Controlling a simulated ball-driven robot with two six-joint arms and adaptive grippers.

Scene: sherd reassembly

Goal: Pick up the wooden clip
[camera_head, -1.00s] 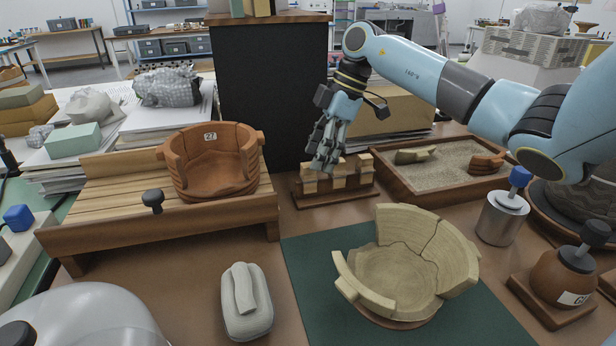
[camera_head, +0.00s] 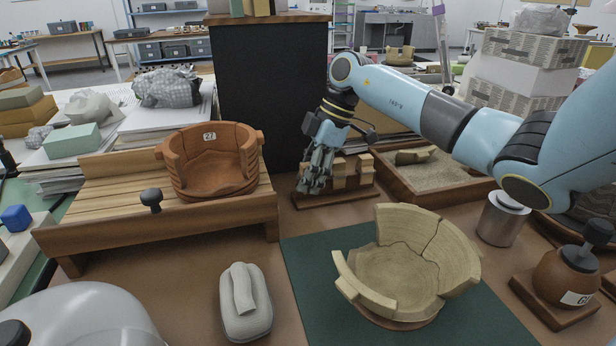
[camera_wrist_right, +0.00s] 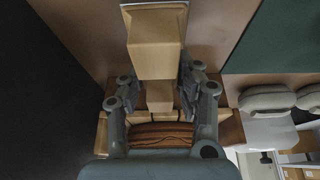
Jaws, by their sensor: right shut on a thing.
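My right gripper (camera_head: 314,186) is at the left end of a dark wooden rack (camera_head: 345,196) that holds several pale wooden clips (camera_head: 352,172). In the right wrist view, its two fingers (camera_wrist_right: 158,88) are closed on the sides of a pale block-shaped wooden clip (camera_wrist_right: 155,42). In the head view the fingers cover most of this clip. I cannot tell whether it still touches the rack. More rack and clips show between and behind the fingers in the wrist view. My left gripper is not in view.
A pale cracked bowl (camera_head: 405,265) stands on a green mat (camera_head: 310,290) in front. A brown pot numbered 27 (camera_head: 210,165) sits on a slatted wooden stand (camera_head: 110,185) at left. A sand tray (camera_head: 435,182) lies to the right of the rack. A grey case (camera_head: 245,305) lies at front.

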